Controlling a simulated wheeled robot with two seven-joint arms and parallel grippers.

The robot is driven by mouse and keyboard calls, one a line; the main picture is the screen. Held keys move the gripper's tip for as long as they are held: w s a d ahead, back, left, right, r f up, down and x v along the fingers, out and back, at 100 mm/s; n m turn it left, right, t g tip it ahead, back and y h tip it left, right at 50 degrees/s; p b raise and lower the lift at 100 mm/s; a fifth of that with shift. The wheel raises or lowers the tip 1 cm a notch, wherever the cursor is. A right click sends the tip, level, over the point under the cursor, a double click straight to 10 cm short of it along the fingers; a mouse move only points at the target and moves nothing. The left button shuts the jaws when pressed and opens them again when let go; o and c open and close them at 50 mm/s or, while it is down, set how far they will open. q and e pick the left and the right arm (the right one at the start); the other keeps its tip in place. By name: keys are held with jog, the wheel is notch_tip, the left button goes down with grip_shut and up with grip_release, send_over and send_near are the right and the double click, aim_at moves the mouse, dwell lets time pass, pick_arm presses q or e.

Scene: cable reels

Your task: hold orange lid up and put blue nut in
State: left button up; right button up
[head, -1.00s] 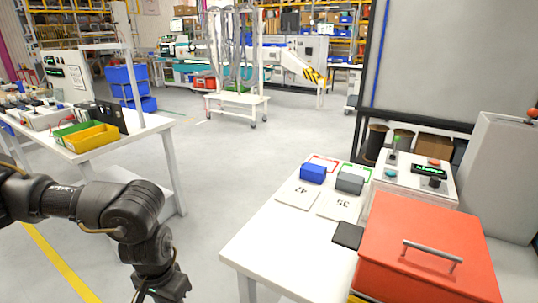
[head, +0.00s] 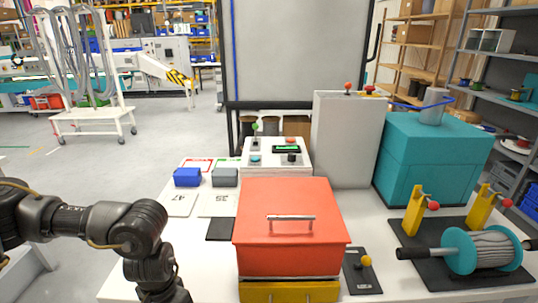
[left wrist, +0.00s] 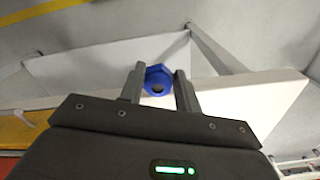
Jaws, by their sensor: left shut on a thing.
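The orange lid (head: 291,222) is down on the box at the table's front middle, with a metal bar handle on top. The blue nut (left wrist: 158,79) is between the two fingers of my left gripper (left wrist: 157,86) in the left wrist view. These fingers are shut on it, and white table surface and grey floor show behind. In the head view my left arm shows at the left, but its gripper is below the frame. My right gripper is in neither view.
A yellow drawer front (head: 289,291) shows under the lid. A blue block (head: 187,177) and a grey block (head: 225,177) stand left of it. A control box (head: 277,158) is behind; a cable reel (head: 482,250) stands right. The table's front left is clear.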

pick_arm(q)
jog(key=shift+s+f+m, duration=0.6)
jog(key=shift+s+f, duration=1.55)
jog(key=shift+f, duration=0.75)
jog(key=w+r, duration=0.2)
jog(key=r, duration=0.2)
jog(key=w+r, duration=0.2)
jog(key=r, duration=0.3)
jog(key=w+r, duration=0.2)
jog(key=r, duration=0.3)
jog(key=shift+w+r, duration=0.2)
jog(key=shift+w, duration=0.15)
